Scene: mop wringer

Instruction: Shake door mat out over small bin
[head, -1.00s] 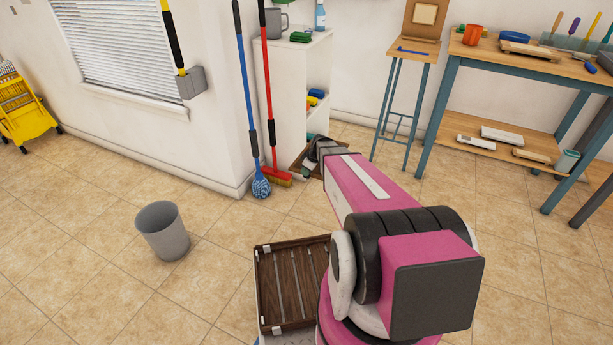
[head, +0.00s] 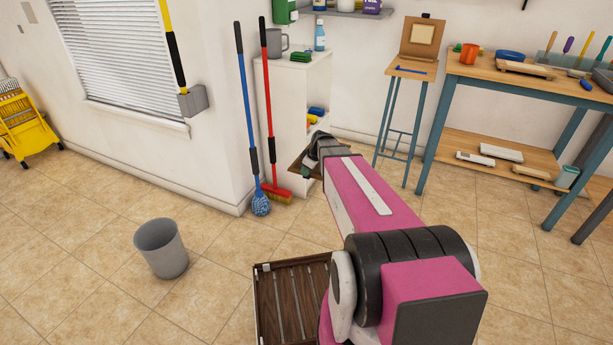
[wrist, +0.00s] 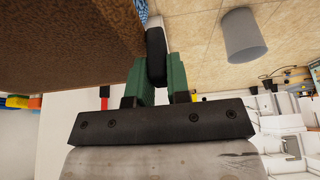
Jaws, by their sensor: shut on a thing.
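My gripper (wrist: 156,82) is shut on the edge of the brown door mat (wrist: 62,42), its green fingers pinching the mat's side. In the head view the mat (head: 299,166) shows as a small brown patch beside my gripper (head: 309,171), in front of the white shelf unit. My arm hides much of it there. The small bin (head: 166,252) is a grey, tapered bin standing upright on the tiles, left of and nearer than the mat. It also shows in the wrist view (wrist: 243,38) at upper right, apart from the mat.
A blue mop (head: 248,130) and a red broom (head: 270,120) lean by the wall corner. A white shelf unit (head: 290,85) stands behind the mat. A slatted wooden tray (head: 290,305) is close in front. A workbench (head: 535,82) stands right. Floor around the bin is clear.

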